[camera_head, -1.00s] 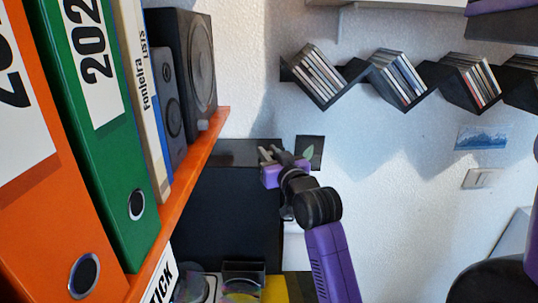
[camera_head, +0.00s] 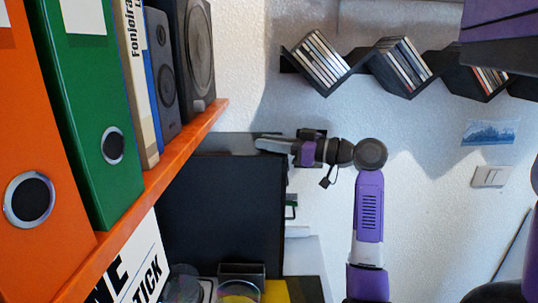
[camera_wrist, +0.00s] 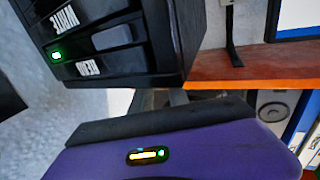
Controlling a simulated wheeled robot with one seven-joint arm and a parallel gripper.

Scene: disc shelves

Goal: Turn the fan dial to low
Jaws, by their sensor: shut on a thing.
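I cannot make out the fan dial or its markings in either view. My gripper (camera_head: 264,144) lies sideways at the upper edge of a large black case (camera_head: 222,215), its grey fingers pointing left. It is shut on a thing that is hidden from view. In the wrist view, my purple gripper body fills the bottom, and the grey fingers (camera_wrist: 178,97) show only in part. A black unit (camera_wrist: 105,45) with labels, a grey tab and a lit green light (camera_wrist: 56,57) is just beyond them. I cannot tell whether the fingers touch it.
An orange shelf (camera_head: 165,173) with binders and dark speakers (camera_head: 195,55) runs along the left, close to my gripper. Zigzag disc racks (camera_head: 320,62) hang on the white wall. The wall between the racks and my arm is clear.

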